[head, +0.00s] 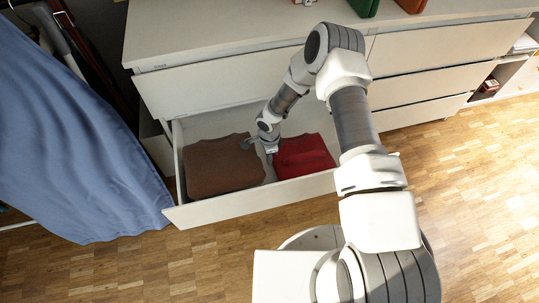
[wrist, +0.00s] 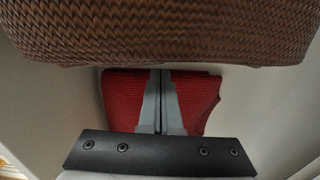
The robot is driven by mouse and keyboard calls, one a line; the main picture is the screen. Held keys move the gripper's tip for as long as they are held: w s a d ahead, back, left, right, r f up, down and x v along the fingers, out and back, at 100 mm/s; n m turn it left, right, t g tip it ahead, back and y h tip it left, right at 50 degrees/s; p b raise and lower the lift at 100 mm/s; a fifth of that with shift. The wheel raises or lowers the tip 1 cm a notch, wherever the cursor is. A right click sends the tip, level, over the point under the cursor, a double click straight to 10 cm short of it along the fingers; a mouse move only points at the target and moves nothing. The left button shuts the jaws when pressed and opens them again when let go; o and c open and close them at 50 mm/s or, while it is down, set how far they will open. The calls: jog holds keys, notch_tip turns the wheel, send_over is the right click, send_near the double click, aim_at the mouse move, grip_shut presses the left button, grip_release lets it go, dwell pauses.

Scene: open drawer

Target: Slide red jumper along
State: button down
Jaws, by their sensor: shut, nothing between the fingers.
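The red jumper (head: 304,156) lies folded in the right part of the open drawer (head: 262,202). A folded brown jumper (head: 222,168) lies to its left, with a narrow gap between them. My gripper (head: 271,154) is down in the drawer at the left edge of the red jumper. In the wrist view my gripper (wrist: 161,78) has its two grey fingers together and empty. The red jumper (wrist: 122,92) shows on both sides of the fingers there, and the brown jumper (wrist: 165,30) spans the top. I cannot tell whether the fingers touch the red jumper.
The dresser top (head: 220,42) lies behind the drawer, with a green item (head: 364,6) at its back edge. A blue cloth (head: 70,140) hangs at the left, close to the drawer's corner. Wooden floor (head: 480,200) is clear at the right.

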aim_at(295, 158)
notch_tip(295, 158, down, 5)
jog(key=shift+r+b, duration=0.2)
jog(key=shift+b, duration=0.4)
jog(key=shift+d, duration=0.1)
jog(key=w+d, duration=0.1)
jog(key=d, duration=0.2)
jog(key=w+d+b, duration=0.1)
jog(key=d, duration=0.2)
jog(key=w+d, duration=0.1)
jog(key=d, duration=0.2)
jog(key=shift+d, duration=0.25)
jog(key=shift+r, duration=0.1)
